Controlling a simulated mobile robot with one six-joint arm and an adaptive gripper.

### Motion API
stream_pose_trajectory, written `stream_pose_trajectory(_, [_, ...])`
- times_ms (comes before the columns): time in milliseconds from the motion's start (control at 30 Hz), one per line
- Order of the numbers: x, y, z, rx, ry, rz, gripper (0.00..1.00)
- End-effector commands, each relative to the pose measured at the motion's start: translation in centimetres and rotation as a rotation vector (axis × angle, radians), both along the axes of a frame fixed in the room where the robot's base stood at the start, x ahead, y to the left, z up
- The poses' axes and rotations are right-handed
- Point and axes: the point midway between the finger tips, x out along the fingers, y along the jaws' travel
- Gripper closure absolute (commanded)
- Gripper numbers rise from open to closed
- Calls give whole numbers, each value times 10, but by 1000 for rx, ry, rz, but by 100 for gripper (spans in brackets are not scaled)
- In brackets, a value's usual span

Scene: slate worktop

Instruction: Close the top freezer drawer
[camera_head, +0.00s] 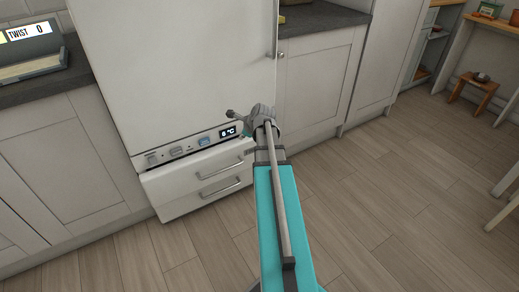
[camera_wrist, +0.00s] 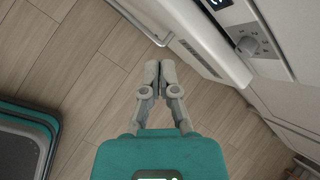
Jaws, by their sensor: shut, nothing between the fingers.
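The freezer has two white drawers under a control strip. The top freezer drawer (camera_head: 199,168) has a grey bar handle (camera_head: 220,170). Its front appears to stand slightly forward of the strip, but I cannot tell how far. A handle bar (camera_wrist: 138,22) also shows at the top of the wrist view. My gripper (camera_wrist: 160,67) is shut and empty, its fingertips together over the floor in front of the freezer, apart from the handle in that picture. In the head view my wrist hides the right end of the strip and part of the drawer.
The lower drawer (camera_head: 205,197) looks shut. The control strip carries a lit display (camera_head: 228,131) and knobs, one of which shows in the wrist view (camera_wrist: 247,45). Cabinets (camera_head: 318,85) stand either side. Low stools (camera_head: 476,92) stand farther right.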

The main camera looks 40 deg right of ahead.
Motion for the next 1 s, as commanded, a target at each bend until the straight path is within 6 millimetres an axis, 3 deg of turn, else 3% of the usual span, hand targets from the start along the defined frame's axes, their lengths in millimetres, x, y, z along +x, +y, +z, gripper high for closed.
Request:
stream_pose_trajectory(33, [-3, -16, -19, 28, -15, -62, 100])
stream_pose_trajectory(100, [-7, -34, -29, 72, -41, -149, 100])
stream_pose_trajectory(300, [-23, -85, -58, 198, -116, -390, 100])
stream_pose_trajectory(500, [-38, -124, -78, 303, -182, -572, 100])
stream_pose_trajectory(700, [-46, -142, -83, 355, -216, -657, 100])
stream_pose_trajectory(1000, [-48, -144, -82, 363, -220, -670, 100])
